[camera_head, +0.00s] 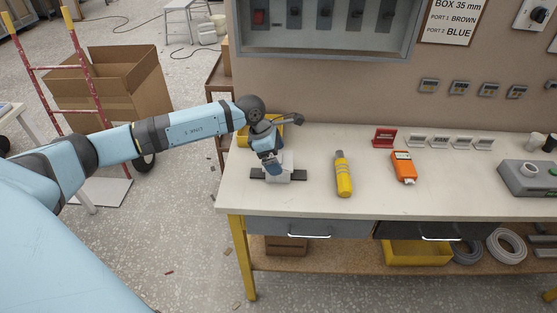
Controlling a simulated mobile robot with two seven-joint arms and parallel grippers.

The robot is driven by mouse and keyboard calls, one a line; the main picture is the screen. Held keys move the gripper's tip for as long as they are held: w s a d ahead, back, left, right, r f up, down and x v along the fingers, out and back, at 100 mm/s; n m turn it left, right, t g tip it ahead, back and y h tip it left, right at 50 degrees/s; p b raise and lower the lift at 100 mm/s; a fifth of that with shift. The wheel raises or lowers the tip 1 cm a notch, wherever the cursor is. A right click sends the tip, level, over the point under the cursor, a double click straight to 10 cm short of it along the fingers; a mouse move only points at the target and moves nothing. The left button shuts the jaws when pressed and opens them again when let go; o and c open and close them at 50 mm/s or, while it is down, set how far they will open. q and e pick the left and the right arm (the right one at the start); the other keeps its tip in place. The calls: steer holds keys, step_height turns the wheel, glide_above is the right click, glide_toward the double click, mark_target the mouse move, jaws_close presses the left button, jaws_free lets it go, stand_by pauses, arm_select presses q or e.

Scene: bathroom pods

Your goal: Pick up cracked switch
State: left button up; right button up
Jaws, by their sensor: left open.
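My left gripper (279,176) is over the left end of the white workbench (325,201), with its dark fingers spread wide apart. It looks open, and I see nothing held between the fingers. A yellow bin (244,138) stands just behind it, partly covered by my arm. I cannot make out a cracked switch for certain; the gripper and wrist hide part of the bench and bin. My right gripper is not in view.
A yellow tool (343,175) and an orange handheld meter (404,167) lie right of the gripper. A grey device (530,178) sits at the right end. Bench space between the gripper and yellow tool is clear.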

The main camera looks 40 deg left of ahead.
arm_select(q)
steer(key=c, duration=0.6)
steer(key=shift+r, duration=0.15)
